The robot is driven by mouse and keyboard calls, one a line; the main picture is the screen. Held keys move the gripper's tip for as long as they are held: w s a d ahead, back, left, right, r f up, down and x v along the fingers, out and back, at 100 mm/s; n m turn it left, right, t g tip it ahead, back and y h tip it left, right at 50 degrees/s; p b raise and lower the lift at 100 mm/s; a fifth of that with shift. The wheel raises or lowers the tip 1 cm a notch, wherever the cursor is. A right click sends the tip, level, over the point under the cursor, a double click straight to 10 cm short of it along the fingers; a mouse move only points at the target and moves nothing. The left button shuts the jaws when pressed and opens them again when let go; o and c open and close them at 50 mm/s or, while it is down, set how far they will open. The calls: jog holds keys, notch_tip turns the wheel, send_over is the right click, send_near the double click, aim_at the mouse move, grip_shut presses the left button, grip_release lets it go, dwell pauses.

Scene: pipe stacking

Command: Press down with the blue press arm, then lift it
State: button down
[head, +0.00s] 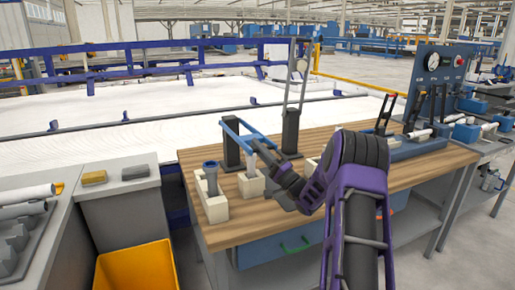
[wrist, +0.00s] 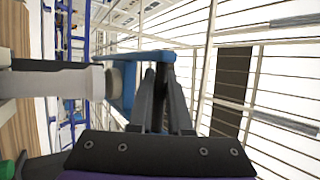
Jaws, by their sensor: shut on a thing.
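The blue press arm (head: 238,131) is a frame pivoted on a black post (head: 230,153) on the wooden workbench. It slants slightly down to the right toward my gripper (head: 262,152). In the wrist view the blue arm (wrist: 146,57) crosses at my fingertips, and my two dark fingers (wrist: 160,72) are close together on its bar. A grey pipe stands upright in a cream block (head: 215,208) left of my gripper. Another cream block (head: 250,187) with a pipe sits below the arm, partly hidden by my gripper. Whether the arm touches that pipe, I cannot tell.
A second black post (head: 291,132) with tall grey bars stands behind. A gauge panel (head: 438,75) and pipes are at the right of the bench (head: 245,228). A grey side table and yellow bin (head: 137,268) are at the left.

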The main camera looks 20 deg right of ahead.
jog(key=shift+s+d, duration=0.1)
jog(key=c, duration=0.8)
grip_release()
jog(key=shift+r, duration=0.1)
jog(key=shift+c, duration=0.2)
jog(key=v, duration=1.7)
jog(key=shift+s, duration=0.2)
jog(key=shift+d, duration=0.1)
